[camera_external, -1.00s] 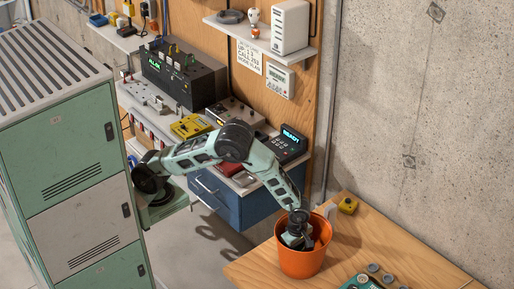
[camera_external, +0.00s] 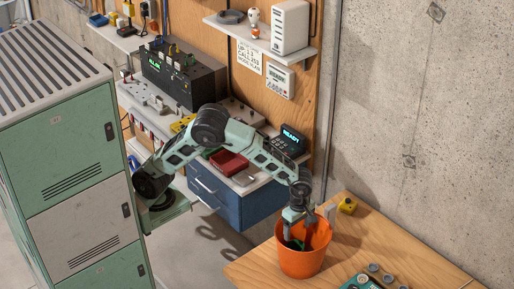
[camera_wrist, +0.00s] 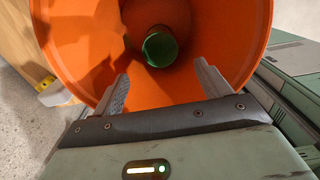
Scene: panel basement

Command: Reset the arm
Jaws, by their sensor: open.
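My gripper (camera_external: 298,232) points down into an orange bucket (camera_external: 301,263), with its fingers at about rim height. In the wrist view my gripper (camera_wrist: 165,85) has its two grey fingers wide apart with nothing between them. The bucket's orange inside (camera_wrist: 85,40) fills most of that view. A green round-ended object (camera_wrist: 160,47) lies inside the bucket, beyond the fingertips and apart from them. A bit of green also shows inside the bucket in the external view. My arm is bent at a raised elbow and reaches right to the bucket.
The bucket stands on a wooden table (camera_external: 392,238) with a yellow box (camera_external: 348,205) and several round grey pieces. Behind my arm is a blue-drawered bench (camera_external: 232,203) with devices and a red tray (camera_external: 229,162). Green lockers (camera_external: 75,150) stand left, a concrete wall right.

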